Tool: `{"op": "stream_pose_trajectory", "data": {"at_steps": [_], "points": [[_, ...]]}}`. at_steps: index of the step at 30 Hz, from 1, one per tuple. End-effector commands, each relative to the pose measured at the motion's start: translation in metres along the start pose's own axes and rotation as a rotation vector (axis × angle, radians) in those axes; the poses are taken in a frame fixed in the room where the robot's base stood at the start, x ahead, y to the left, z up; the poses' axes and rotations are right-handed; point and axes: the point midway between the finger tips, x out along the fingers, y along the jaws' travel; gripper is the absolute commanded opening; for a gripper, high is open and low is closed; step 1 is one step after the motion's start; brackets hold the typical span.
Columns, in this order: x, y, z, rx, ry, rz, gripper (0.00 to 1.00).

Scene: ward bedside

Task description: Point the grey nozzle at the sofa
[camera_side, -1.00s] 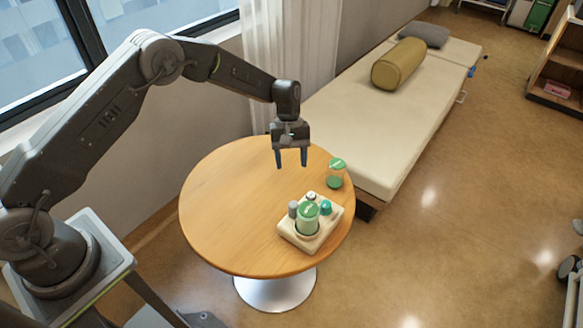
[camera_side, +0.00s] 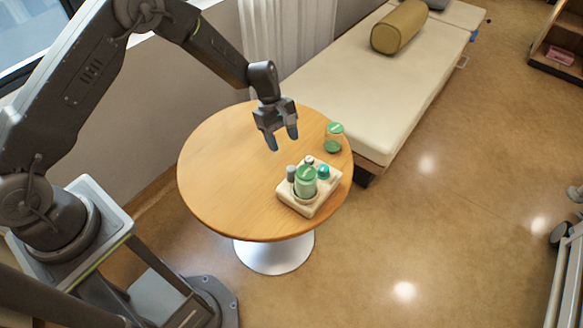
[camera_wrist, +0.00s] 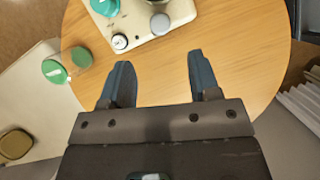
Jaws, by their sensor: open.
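A cream tray (camera_side: 311,205) on the round wooden table holds a grey round-topped piece (camera_side: 291,173), which looks like the grey nozzle; it also shows in the wrist view (camera_wrist: 160,23). Which way it points I cannot tell. Beside it stand a green-lidded bottle (camera_side: 306,181), a teal-capped piece (camera_side: 323,172) and a small white piece with a dark centre (camera_wrist: 119,42). The sofa, a long cream couch (camera_side: 355,95), stands behind and right of the table. My gripper (camera_side: 281,143) is open and empty, above the table, behind and left of the tray.
A green-lidded jar (camera_side: 334,138) stands on the table (camera_side: 220,185) near its right edge, behind the tray. The table's left half is clear. An olive bolster (camera_side: 399,27) lies on the couch. A curtain (camera_side: 285,45) hangs behind the table.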

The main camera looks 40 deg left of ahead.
Motion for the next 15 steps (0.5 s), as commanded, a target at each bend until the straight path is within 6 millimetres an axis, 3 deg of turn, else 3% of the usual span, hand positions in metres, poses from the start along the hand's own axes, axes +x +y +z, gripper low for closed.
{"op": "stream_pose_trajectory", "data": {"at_steps": [6, 15], "points": [[0.049, -0.001, 0.000, 0.003, -0.001, -0.006, 0.56], [0.093, 0.000, 0.001, 0.005, -0.001, -0.002, 0.56]]}}
